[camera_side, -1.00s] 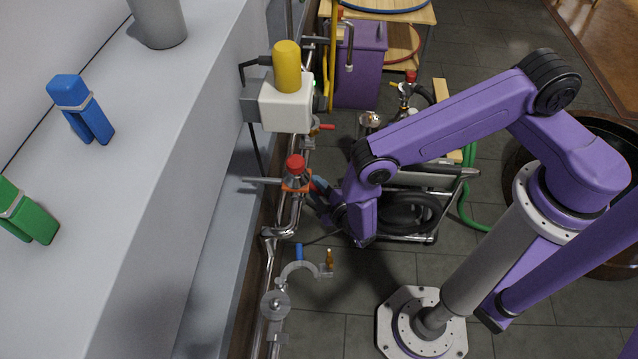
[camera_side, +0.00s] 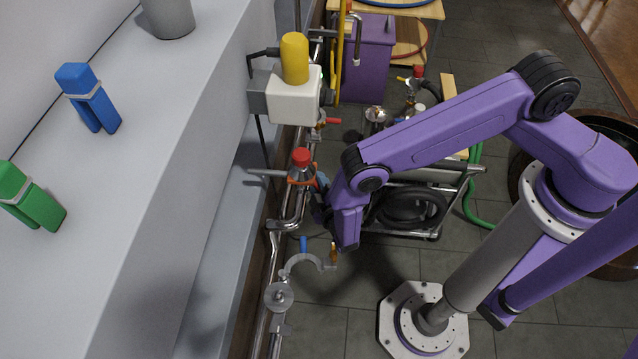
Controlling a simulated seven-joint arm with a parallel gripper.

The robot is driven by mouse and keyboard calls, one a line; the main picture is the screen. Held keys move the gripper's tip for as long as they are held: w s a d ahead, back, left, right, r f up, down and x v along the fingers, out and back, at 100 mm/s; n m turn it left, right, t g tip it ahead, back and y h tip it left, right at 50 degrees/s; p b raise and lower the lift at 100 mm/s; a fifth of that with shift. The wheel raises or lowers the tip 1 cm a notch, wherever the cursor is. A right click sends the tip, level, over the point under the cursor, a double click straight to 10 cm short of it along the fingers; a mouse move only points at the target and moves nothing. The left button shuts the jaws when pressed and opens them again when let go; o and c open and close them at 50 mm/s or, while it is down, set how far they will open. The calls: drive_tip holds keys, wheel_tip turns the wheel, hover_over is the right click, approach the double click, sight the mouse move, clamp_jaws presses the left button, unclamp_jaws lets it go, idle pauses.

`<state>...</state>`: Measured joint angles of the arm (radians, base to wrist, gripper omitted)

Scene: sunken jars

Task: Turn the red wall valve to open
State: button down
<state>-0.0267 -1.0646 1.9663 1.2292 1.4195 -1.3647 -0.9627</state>
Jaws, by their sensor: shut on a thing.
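A fitting with a red cap (camera_side: 302,157) and an orange collar stands on the wall pipe, left of my gripper; I take it for the red wall valve. A small red lever (camera_side: 332,121) also shows farther up the pipe. My gripper (camera_side: 319,188) is at the right side of the orange collar, pointing toward the wall. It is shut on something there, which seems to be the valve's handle. The fingertips are small and partly hidden by my wrist, so the exact grip and the handle's angle cannot be made out.
A white box with a yellow cylinder (camera_side: 295,60) juts out above the pipe. A blue-handled fitting (camera_side: 303,243) and curved bracket sit below. A cart with a black hose (camera_side: 408,210) stands behind my forearm. Blue (camera_side: 90,100) and green (camera_side: 30,200) clips lie on the ledge.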

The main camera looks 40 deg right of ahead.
drive_tip(key=c, duration=1)
unclamp_jaws()
drive_tip(key=shift+s, duration=0.1)
drive_tip(key=v, duration=0.7)
drive_tip(key=shift+s, duration=0.15)
drive_tip(key=shift+a+r, duration=0.1)
drive_tip(key=shift+c, duration=0.3)
